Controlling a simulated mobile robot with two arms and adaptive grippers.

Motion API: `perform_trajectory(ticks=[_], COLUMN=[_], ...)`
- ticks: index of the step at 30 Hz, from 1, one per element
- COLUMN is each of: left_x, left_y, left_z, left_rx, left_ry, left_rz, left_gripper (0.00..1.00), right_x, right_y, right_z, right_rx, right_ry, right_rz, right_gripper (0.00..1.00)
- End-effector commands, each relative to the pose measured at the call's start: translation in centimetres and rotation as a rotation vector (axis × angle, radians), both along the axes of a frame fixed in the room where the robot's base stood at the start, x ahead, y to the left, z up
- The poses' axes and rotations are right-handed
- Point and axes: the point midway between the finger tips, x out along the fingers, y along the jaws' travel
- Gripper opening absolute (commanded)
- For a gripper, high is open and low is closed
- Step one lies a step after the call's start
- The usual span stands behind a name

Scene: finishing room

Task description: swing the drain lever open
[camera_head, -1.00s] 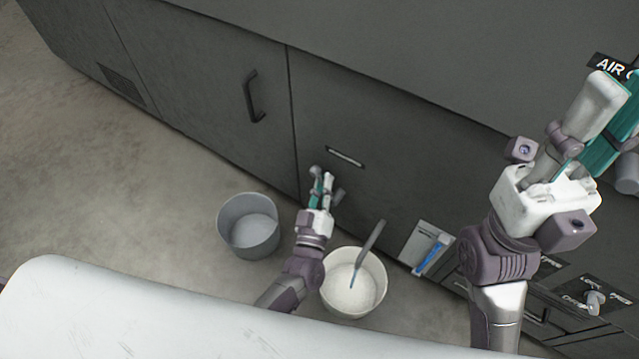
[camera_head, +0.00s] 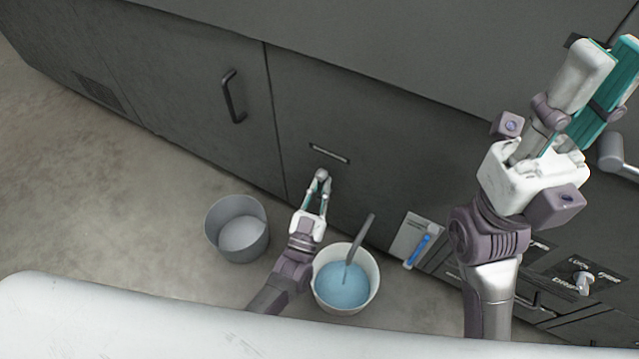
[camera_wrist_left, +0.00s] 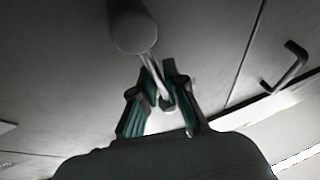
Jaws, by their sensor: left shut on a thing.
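The drain lever shows in the left wrist view (camera_wrist_left: 150,68) as a thin metal rod running from a thick round-ended stub to between my fingers. In the head view its rounded grey end (camera_head: 321,174) shows at the cabinet front, below a slot handle. My left gripper (camera_head: 319,186) is shut on the lever; its teal-padded fingers (camera_wrist_left: 166,100) close around the rod's end.
A white bucket (camera_head: 319,300) with blue contents and a stick stands just right of my left forearm. A grey bucket (camera_head: 209,238) stands to its left. A cabinet door handle (camera_head: 231,96) juts out at upper left. Control knobs (camera_head: 582,283) sit at lower right. The left floor is clear.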

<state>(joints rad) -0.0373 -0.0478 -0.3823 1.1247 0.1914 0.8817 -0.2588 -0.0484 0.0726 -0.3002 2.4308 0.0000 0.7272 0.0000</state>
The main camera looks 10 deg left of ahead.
Motion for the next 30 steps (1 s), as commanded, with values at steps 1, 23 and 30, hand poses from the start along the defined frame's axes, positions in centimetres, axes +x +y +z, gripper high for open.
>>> perform_trajectory(ticks=[1,23,30], left_x=[-0.1,-0.1,0.0], left_y=[-0.1,-0.1,-0.1], left_z=[-0.2,-0.1,1.1], left_rx=[0.008,0.006,0.004], left_ry=[0.002,-0.001,-0.003], left_rz=[-0.002,-0.001,0.000], left_gripper=[0.00,0.38,0.38], right_x=[0.0,0.1,0.1], right_y=[0.0,0.0,0.0], right_z=[0.0,-0.1,-0.1], right_rx=[0.001,0.001,0.002], right_ry=[0.000,0.001,0.003], right_rz=[0.000,0.000,-0.001], right_gripper=[0.23,0.23,0.23])
